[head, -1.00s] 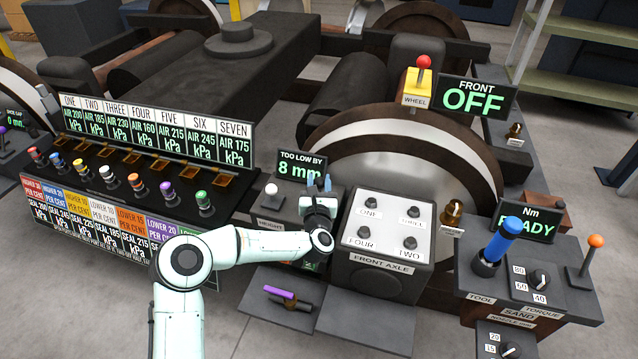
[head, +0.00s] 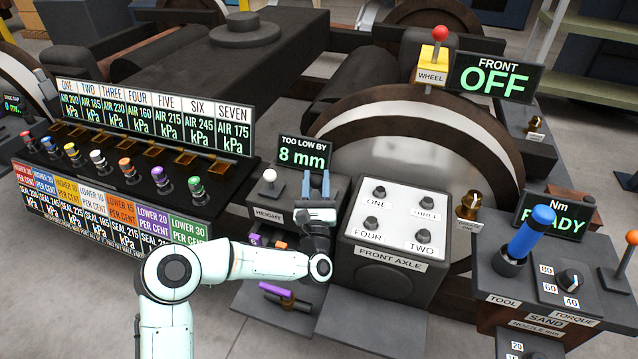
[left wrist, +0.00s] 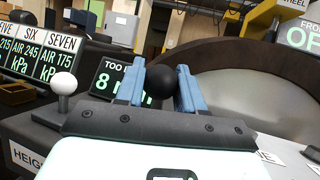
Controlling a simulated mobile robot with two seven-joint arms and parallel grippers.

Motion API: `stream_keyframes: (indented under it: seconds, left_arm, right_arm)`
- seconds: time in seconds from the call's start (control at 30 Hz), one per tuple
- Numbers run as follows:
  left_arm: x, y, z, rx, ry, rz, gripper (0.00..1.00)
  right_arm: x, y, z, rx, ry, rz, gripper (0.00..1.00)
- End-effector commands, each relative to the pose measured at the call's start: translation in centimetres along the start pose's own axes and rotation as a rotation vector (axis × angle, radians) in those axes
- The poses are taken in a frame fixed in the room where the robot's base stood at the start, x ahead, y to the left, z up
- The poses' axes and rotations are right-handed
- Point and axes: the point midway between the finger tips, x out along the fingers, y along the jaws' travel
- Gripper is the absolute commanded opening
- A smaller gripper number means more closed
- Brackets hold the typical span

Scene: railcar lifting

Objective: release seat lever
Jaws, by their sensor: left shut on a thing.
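My left gripper (head: 318,187) stands over the dark box marked HEIGHT, between its white knob and the FRONT AXLE box. In the left wrist view its two blue fingers (left wrist: 160,88) are shut on a black ball knob (left wrist: 168,82). No readable label names a seat lever. The white ball knob (head: 270,177) stands upright to the left of the gripper and also shows in the left wrist view (left wrist: 64,84). My right gripper is not in view.
Behind the gripper a display (head: 304,154) reads too low by 8 mm. The FRONT AXLE box (head: 400,215) stands close on the right. A purple-handled tool (head: 277,290) lies on a low tray in front. The FRONT display (head: 493,76) reads OFF.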

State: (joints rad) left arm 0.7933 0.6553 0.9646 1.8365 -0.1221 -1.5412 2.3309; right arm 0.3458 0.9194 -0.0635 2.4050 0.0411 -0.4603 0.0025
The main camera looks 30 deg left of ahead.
Motion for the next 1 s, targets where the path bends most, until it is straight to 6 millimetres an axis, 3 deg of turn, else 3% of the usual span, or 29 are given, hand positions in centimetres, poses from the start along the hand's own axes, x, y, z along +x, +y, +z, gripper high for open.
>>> stream_keyframes:
  seconds: [0.27,0.3,0.37,0.77,1.0]
  left_arm:
    - [-0.2,0.1,-0.3,0.000,0.005,-0.001,0.00]
    - [-0.2,0.1,-0.3,0.000,0.006,-0.001,0.44]
    - [-0.2,0.0,-0.3,0.000,0.006,-0.001,0.61]
    - [-0.9,0.0,-0.2,0.000,0.004,-0.002,0.61]
    - [-5.5,-0.1,-0.1,0.000,0.008,-0.004,0.61]
  right_arm:
    - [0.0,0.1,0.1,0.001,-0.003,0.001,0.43]
    - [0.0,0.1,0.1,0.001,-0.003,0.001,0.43]
    - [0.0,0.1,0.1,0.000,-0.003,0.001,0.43]
    - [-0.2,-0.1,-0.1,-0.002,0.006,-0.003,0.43]
    - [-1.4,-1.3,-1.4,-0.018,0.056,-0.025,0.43]
